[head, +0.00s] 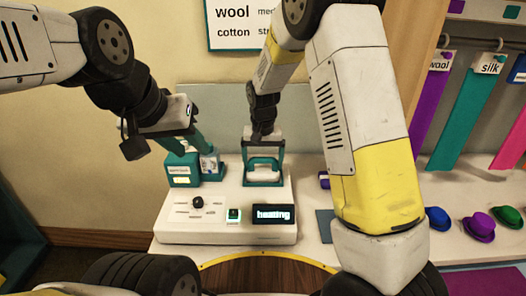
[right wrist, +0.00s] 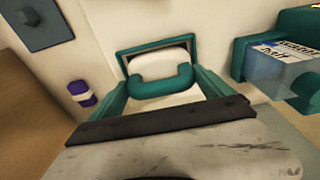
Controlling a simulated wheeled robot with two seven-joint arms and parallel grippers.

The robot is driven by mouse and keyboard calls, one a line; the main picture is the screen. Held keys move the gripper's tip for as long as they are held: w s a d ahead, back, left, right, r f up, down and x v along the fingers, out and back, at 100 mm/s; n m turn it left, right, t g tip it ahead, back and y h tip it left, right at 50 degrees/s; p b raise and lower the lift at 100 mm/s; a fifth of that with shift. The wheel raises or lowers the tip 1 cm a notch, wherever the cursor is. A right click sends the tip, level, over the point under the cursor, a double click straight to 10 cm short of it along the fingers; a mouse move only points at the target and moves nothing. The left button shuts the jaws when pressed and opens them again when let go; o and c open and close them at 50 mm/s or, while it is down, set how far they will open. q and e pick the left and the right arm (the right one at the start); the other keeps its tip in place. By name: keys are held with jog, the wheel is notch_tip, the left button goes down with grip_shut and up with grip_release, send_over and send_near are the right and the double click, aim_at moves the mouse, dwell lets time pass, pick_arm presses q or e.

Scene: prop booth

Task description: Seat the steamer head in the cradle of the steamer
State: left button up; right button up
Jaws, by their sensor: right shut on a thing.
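The white steamer (head: 225,222) stands on the table, its display reading "heating". My right gripper (head: 264,158) points down at its back right part. It is shut on the steamer head (right wrist: 160,60), which is white with a teal handle. In the right wrist view the head is within or just above the dark teal frame of the cradle (right wrist: 128,50); I cannot tell whether it touches bottom. My left gripper (head: 192,150) is over the back left of the steamer, by a clear water tank (head: 209,163) with a label. Its grip is unclear.
A teal box (head: 182,170) stands beside the tank. A small purple and white item (right wrist: 82,93) and a blue-grey flat piece (right wrist: 42,22) lie beside the steamer. Small hats (head: 479,226) and hanging cloth strips (head: 461,120) are at the right.

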jog(key=o, duration=1.8)
notch_tip(320, 180, up, 8)
jog(key=shift+s, duration=0.45)
jog(key=s+d+r+t+y, duration=0.2)
jog(key=s+d+r, duration=0.65)
jog(key=r, duration=0.25)
jog(key=s+d+r+t, duration=0.1)
jog(key=s+d, duration=0.1)
jog(key=s, duration=0.5)
jog(key=s+d+r+t, duration=0.1)
jog(key=s+d+r, duration=0.1)
jog(key=s, duration=0.6)
jog(key=shift+s+d+n+t, duration=0.3)
jog(key=shift+d+t, duration=0.1)
jog(key=shift+d, duration=0.45)
